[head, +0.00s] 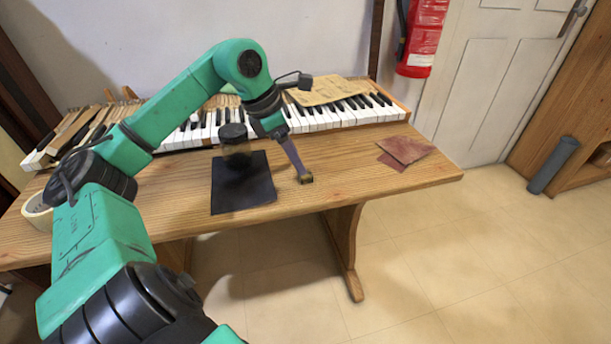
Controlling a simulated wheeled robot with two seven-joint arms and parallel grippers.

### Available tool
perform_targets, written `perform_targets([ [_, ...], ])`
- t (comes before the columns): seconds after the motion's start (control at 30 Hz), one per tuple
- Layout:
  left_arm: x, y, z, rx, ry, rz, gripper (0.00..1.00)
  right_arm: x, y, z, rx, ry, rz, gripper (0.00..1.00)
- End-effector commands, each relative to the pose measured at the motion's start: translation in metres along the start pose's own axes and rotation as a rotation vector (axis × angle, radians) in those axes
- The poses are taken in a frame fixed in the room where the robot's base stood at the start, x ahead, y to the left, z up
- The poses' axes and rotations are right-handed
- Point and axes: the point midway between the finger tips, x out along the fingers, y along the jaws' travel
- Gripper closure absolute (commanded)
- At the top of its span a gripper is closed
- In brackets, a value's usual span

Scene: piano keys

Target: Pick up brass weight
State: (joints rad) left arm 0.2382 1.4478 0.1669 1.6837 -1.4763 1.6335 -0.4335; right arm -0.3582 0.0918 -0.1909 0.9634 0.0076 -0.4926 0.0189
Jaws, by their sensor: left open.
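A small brass-coloured block (308,180), which looks like the brass weight, sits on the wooden table right of the black mat. My left arm reaches over the table from the left. My left gripper (303,175) points down and is open, its fingertips at the block. The fingers overlap in this view, so I cannot tell whether they are around the block or beside it, or whether they touch it. The finger hides part of the block. My right gripper is not in view.
Reddish sandpaper sheets (408,149) lie at right. A tape roll (37,212) is at left. The table front right is clear.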

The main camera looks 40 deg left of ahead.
Motion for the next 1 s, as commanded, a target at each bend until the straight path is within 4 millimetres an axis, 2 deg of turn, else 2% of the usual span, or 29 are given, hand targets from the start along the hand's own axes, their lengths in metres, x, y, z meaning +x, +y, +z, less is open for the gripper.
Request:
perform_targets([
  [0.2,0.036,0.003,0.002,0.001,-0.003,-0.005,0.28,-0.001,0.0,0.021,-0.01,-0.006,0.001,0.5],
  [0.3,0.05,0.003,0.001,0.001,-0.002,-0.002,0.28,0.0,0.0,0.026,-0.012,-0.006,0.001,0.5],
  [0.5,0.053,0.004,0.001,0.001,-0.002,0.0,0.28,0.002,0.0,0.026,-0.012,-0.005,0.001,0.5],
  [0.57,0.053,0.004,0.001,0.001,-0.001,0.0,0.47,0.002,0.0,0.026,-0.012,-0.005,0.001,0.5],
  [0.7,0.053,0.004,0.001,0.001,-0.001,0.0,1.0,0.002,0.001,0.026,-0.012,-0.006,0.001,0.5],
  [1.0,0.051,0.004,0.001,0.001,-0.002,0.0,1.0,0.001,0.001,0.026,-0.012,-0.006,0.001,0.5],
])
